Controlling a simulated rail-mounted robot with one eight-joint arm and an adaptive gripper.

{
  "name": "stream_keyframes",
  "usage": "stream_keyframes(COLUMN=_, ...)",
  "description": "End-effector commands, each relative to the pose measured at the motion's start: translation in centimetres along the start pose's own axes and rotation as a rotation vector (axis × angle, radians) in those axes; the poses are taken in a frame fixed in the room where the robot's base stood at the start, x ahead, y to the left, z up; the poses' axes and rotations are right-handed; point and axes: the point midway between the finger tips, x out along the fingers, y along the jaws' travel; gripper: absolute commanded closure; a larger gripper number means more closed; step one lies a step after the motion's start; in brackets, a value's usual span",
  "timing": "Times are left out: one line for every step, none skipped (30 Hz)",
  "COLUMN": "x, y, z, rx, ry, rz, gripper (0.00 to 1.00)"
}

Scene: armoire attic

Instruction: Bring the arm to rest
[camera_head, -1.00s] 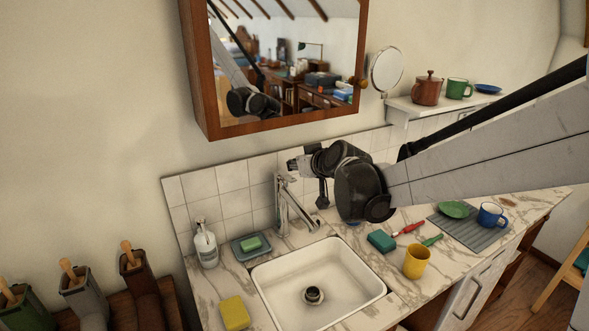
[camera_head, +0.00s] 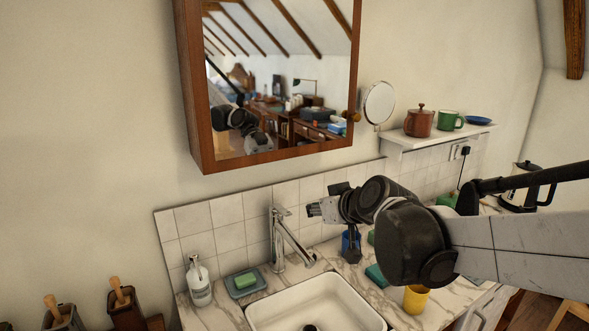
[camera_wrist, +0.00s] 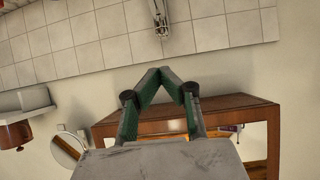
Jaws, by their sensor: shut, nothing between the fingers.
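My gripper (camera_head: 314,210) points left in the head view, in front of the tiled splashback, to the right of the faucet and above the counter. It is held in the air. The wrist view looks upside down. There, my gripper (camera_wrist: 170,72) has its green-padded fingers closed together at the tips, with nothing between them. My arm reaches in from the right side of the head view.
The faucet (camera_head: 281,238) rises behind the white sink (camera_head: 262,317). The mirror cabinet (camera_head: 194,100) hangs above. A shelf (camera_head: 410,139) with a brown pot (camera_head: 420,122) is at right.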

Motion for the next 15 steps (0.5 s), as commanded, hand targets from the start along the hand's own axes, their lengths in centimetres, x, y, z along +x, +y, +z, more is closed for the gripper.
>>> stream_keyframes(x=-1.4, y=0.1, z=1.2, rx=0.011, ry=-0.023, rz=0.011, gripper=1.00)
stream_keyframes(x=-2.2, y=0.1, z=1.8, rx=0.021, ry=-0.039, rz=0.017, gripper=1.00)
stream_keyframes(x=-3.2, y=0.1, z=2.8, rx=0.032, ry=-0.060, rz=0.027, gripper=1.00)
stream_keyframes(x=-4.0, y=0.1, z=3.5, rx=0.041, ry=-0.077, rz=0.035, gripper=1.00)
stream_keyframes(x=-4.8, y=0.1, z=4.2, rx=0.050, ry=-0.093, rz=0.042, gripper=1.00)
stream_keyframes(x=-5.9, y=0.2, z=5.2, rx=0.063, ry=-0.114, rz=0.055, gripper=1.00)
stream_keyframes(x=-6.6, y=0.3, z=5.9, rx=0.073, ry=-0.131, rz=0.064, gripper=1.00)
stream_keyframes(x=-7.4, y=0.3, z=6.7, rx=0.083, ry=-0.146, rz=0.074, gripper=1.00)
stream_keyframes(x=-8.4, y=0.3, z=7.7, rx=0.095, ry=-0.168, rz=0.087, gripper=1.00)
stream_keyframes(x=-9.2, y=0.4, z=8.6, rx=0.105, ry=-0.183, rz=0.099, gripper=1.00)
stream_keyframes(x=-9.9, y=0.4, z=9.4, rx=0.116, ry=-0.198, rz=0.110, gripper=1.00)
stream_keyframes(x=-10.9, y=0.5, z=10.5, rx=0.131, ry=-0.220, rz=0.126, gripper=1.00)
stream_keyframes(x=-11.6, y=0.6, z=11.3, rx=0.140, ry=-0.234, rz=0.139, gripper=1.00)
stream_keyframes(x=-12.3, y=0.6, z=12.2, rx=0.151, ry=-0.250, rz=0.152, gripper=1.00)
stream_keyframes(x=-13.3, y=0.6, z=13.3, rx=0.166, ry=-0.269, rz=0.170, gripper=1.00)
